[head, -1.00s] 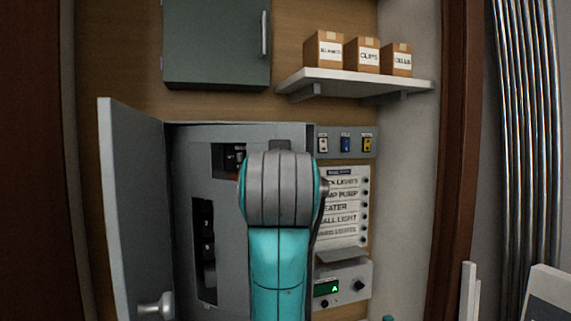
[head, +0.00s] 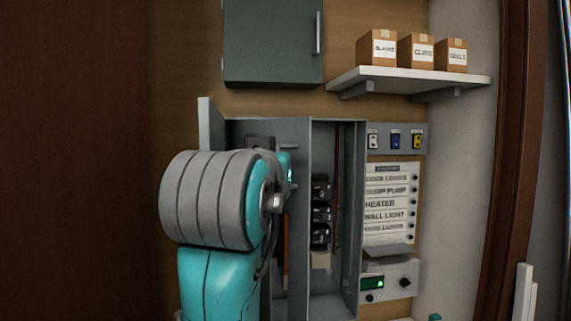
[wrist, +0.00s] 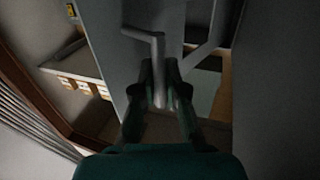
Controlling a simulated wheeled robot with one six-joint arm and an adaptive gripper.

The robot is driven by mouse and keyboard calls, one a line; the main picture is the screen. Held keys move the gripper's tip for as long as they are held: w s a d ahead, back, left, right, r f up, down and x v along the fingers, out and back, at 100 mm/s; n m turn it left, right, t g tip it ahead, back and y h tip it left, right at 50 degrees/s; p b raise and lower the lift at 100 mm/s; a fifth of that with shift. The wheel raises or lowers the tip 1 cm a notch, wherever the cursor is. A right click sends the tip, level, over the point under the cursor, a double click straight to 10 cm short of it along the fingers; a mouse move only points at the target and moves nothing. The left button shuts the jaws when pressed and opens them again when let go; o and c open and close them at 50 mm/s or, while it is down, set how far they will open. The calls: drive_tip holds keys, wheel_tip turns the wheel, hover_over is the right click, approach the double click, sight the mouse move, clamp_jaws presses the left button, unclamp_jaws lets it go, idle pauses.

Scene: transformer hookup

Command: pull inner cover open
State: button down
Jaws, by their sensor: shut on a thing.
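The inner cover (head: 297,225) is a grey panel in the wall cabinet. In the head view it stands swung out at an angle, and the cabinet interior shows to its right, with several black breakers (head: 320,213) and a red wire. In the wrist view my gripper (wrist: 163,88) is shut on a grey bent handle (wrist: 157,62), with a dark finger on each side of it. The handle stands off a grey panel (wrist: 106,40). In the head view my arm hides the gripper and much of the cover's left side.
The outer door (head: 205,125) stands open at the cabinet's left, mostly behind my arm. A shelf (head: 410,80) with small boxes is at upper right. A closed dark cabinet (head: 272,42) hangs above. A label board (head: 390,204) and a control box (head: 388,280) are close right.

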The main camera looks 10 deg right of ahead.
drive_tip(key=c, duration=1.2)
unclamp_jaws()
drive_tip(key=v, duration=1.2)
